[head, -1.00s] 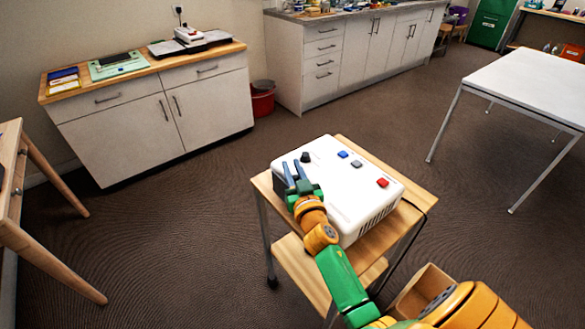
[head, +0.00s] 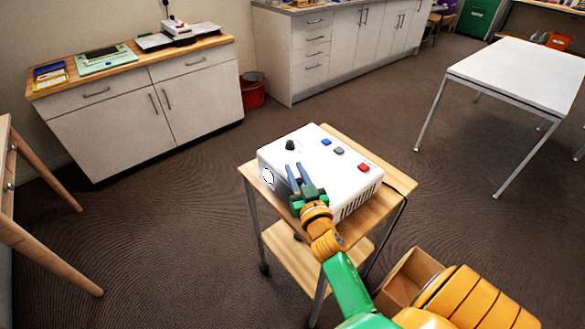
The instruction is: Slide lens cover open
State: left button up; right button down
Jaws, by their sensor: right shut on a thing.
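A white projector (head: 335,172) with rounded corners stands on a wooden-topped cart. A round, bright lens (head: 268,177) with a dark rim shows on its near left face. My right gripper (head: 294,168) is at that same face, just right of the lens, its two dark fingers pointing away from me. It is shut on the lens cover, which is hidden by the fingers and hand. My left gripper is not in view.
The cart's wooden top (head: 395,200) leaves a narrow margin around the projector. A black knob (head: 290,145) and blue, grey and red buttons are on top. An open cardboard box (head: 405,279) is at the lower right. A white table (head: 525,75) stands at the right.

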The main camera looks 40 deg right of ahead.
aim_at(301, 183)
jog(key=shift+f, duration=0.15)
jog(key=c, duration=0.7)
grip_release()
jog(key=shift+d, duration=0.1)
jog(key=shift+c, duration=0.2)
jog(key=shift+s, duration=0.1)
jog(key=v, duration=0.7)
jog(key=shift+b, duration=0.4)
